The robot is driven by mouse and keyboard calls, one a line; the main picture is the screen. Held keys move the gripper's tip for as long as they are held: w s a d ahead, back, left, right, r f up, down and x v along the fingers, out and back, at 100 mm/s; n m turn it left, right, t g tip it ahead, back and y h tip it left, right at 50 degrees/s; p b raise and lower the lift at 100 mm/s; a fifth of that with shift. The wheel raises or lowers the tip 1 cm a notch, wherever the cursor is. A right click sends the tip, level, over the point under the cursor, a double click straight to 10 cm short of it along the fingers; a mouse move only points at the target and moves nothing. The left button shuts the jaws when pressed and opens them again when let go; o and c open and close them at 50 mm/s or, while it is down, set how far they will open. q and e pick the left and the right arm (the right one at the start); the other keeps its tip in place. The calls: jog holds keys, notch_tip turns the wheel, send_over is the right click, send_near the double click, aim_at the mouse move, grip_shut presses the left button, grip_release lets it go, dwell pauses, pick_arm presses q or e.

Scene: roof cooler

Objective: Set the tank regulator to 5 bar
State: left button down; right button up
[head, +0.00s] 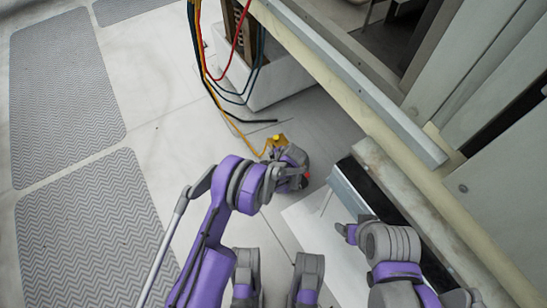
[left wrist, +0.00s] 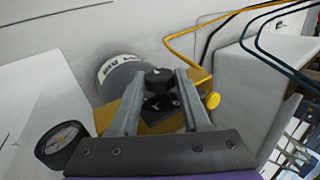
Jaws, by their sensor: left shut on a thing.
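The yellow tank regulator (left wrist: 160,122) shows in the left wrist view with a black knob (left wrist: 158,79) and a yellow round cap (left wrist: 213,101). Its black-rimmed gauge (left wrist: 62,145) is at the lower left; the reading is too small to tell. My left gripper (left wrist: 160,84) is shut on the black knob, one finger on each side. In the head view the regulator (head: 277,142) is a small yellow patch, largely hidden by my left gripper (head: 288,158). My right gripper (head: 345,232) is at the lower right, its jaws unclear.
A yellow hose (head: 236,124) runs to the regulator, beside several coloured hoses hanging over a white box (head: 282,80). A long metal frame (head: 365,85) and grey panels (head: 490,70) stand at the right. Grey ribbed mats (head: 65,80) lie on the pale floor at the left.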

pick_arm(q)
jog(key=t+y, duration=0.1)
jog(key=t, duration=0.1)
jog(key=t+y, duration=0.1)
jog(key=shift+s+d+f+y, duration=0.25)
jog(key=shift+f+y, duration=0.05)
jog(key=shift+f+t+y, duration=0.15)
jog(key=shift+t+y, duration=0.85)
jog(key=shift+t, duration=0.6)
jog(key=shift+c, duration=1.8)
grip_release()
jog(key=shift+s, duration=0.1)
jog(key=p+v, duration=0.2)
jog(key=v, duration=0.8)
jog(key=shift+s+d, duration=0.25)
jog(key=shift+s, duration=0.1)
